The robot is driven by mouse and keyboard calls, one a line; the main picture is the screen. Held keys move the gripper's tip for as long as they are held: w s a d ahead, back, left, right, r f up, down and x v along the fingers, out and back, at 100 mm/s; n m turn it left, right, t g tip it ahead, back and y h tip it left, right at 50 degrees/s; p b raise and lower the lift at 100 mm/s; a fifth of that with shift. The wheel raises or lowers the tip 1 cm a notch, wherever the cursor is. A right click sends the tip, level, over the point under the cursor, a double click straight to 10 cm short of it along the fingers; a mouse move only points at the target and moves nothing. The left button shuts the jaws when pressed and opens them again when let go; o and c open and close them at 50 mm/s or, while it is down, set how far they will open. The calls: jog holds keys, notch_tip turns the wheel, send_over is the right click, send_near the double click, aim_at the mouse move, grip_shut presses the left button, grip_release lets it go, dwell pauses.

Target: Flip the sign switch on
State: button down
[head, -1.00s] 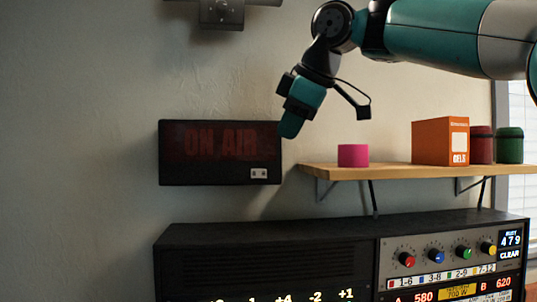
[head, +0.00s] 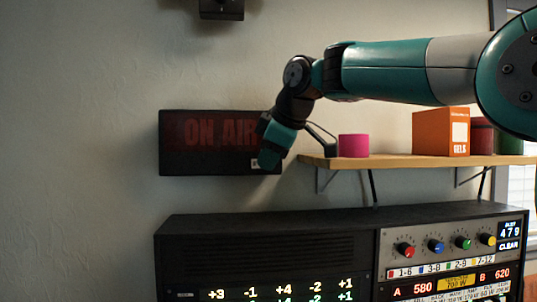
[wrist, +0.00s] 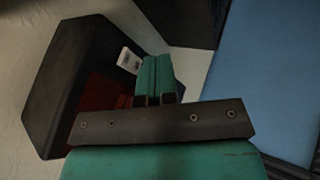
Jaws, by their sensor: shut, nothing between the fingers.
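The ON AIR sign (head: 190,160) is a dark box on the wall with dim, unlit red letters. It also shows in the wrist view (wrist: 65,85), tilted. Its small white switch plate (wrist: 128,61) sits at the lower right of the sign's face and shows just beyond my fingertips in the wrist view. In the head view my gripper hides most of the plate, and its lever position is too small to tell. My gripper (head: 268,164) is shut and empty, pointing down in front of the sign's right end. I cannot tell whether it touches the switch.
A wooden shelf (head: 395,161) to the right holds a pink cylinder (head: 353,146), an orange box (head: 430,133) and dark canisters partly hidden by my arm. A black console (head: 265,235) with lit numbers and knobs stands below. The wall left of the sign is clear.

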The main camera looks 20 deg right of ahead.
jog(key=w, duration=0.1)
jog(key=w+d+p, duration=0.1)
jog(key=shift+w+r, duration=0.2)
jog(key=shift+w, duration=0.2)
jog(key=shift+d, duration=0.1)
jog(key=shift+w+d, duration=0.15)
jog(key=shift+w, duration=0.15)
jog(key=shift+s+a, duration=0.15)
jog(key=shift+a, duration=0.6)
